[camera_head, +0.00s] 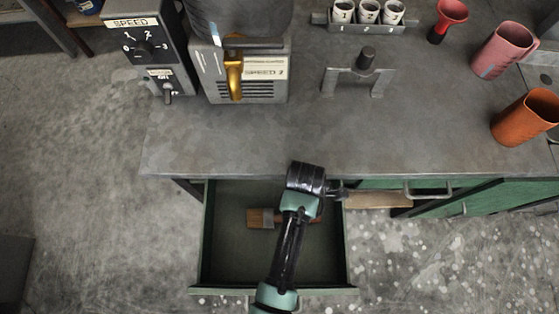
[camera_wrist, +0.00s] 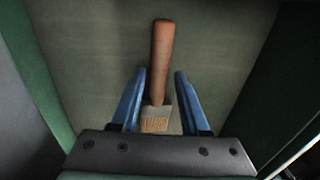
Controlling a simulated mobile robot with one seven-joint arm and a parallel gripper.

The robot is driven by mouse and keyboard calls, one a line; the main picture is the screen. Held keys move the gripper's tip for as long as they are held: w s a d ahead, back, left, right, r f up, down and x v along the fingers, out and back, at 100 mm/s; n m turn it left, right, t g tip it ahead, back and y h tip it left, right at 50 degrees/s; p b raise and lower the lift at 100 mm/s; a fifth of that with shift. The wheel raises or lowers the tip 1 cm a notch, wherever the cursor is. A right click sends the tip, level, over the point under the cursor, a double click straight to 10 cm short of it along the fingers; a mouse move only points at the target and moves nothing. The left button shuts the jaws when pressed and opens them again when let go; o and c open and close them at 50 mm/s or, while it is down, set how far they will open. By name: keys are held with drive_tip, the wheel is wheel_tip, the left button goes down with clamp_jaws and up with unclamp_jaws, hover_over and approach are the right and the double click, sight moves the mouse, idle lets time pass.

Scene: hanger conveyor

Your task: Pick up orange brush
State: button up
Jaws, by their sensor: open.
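The orange brush (camera_wrist: 162,60) lies on the floor of an open green drawer. It has an orange-brown wooden handle, a grey metal band and tan bristles. In the head view, the brush's bristle end (camera_head: 262,218) shows left of my arm, which hides most of the handle. In the wrist view, my gripper (camera_wrist: 160,75) is open above the brush. One blue finger is on each side of its lower handle, with gaps on both sides. I cannot tell how far above the brush the fingertips are.
The drawer (camera_head: 197,245) has raised walls around the brush and is otherwise empty. The grey workbench (camera_head: 230,150) overhangs its back. On the bench stand a speed control box (camera_head: 145,50), a metal bracket (camera_head: 345,75), an orange mug (camera_head: 525,118) and a pink mug (camera_head: 503,48).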

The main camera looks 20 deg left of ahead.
drive_tip(key=shift+f, duration=0.95)
clamp_jaws()
